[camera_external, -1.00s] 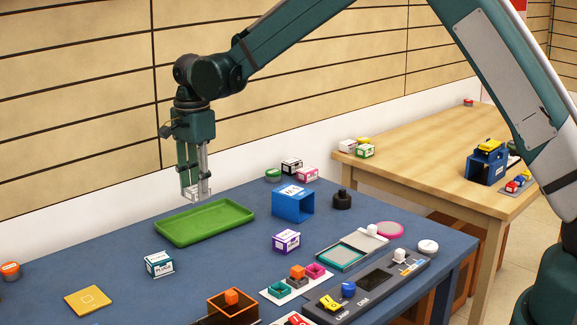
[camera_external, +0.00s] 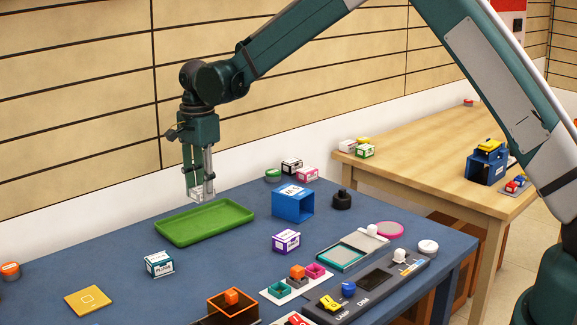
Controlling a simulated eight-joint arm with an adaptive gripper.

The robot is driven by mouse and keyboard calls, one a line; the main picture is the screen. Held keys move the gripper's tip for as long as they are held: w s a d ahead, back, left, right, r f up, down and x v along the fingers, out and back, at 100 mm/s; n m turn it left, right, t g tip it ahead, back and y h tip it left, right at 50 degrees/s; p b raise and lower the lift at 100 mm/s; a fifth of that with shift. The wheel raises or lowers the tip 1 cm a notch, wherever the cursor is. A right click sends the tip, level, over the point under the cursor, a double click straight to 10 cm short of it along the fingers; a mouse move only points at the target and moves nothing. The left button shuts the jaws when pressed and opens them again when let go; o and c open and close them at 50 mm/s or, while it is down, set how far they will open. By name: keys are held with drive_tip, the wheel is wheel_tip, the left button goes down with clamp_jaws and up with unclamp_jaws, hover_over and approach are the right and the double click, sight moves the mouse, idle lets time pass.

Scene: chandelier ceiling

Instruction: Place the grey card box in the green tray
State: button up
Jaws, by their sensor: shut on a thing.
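My gripper (camera_external: 201,193) is shut on a small grey-white card box (camera_external: 197,193), which sits between its fingertips. The fingers point straight down and hide part of the box. The green tray (camera_external: 205,224) lies flat and empty on the blue table, just below the gripper in the picture. The box is held in the air over or near the tray's far edge; I cannot tell its exact height.
A blue open box (camera_external: 293,204) stands right of the tray, with a black knob-like object (camera_external: 342,200) beside it. A teal card box (camera_external: 159,264) and a purple one (camera_external: 286,241) stand in front. A control panel (camera_external: 370,288) lies at the front right.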

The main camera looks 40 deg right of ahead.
sight(205, 224)
drive_tip(key=shift+f, duration=1.9)
drive_tip(key=shift+f+b, duration=0.35)
drive_tip(key=shift+f, duration=1.5)
drive_tip(key=shift+f, duration=0.2)
drive_tip(key=o, duration=0.9)
drive_tip(key=shift+r, duration=0.2)
wheel_tip(205, 224, up, 12)
drive_tip(key=shift+p, duration=0.55)
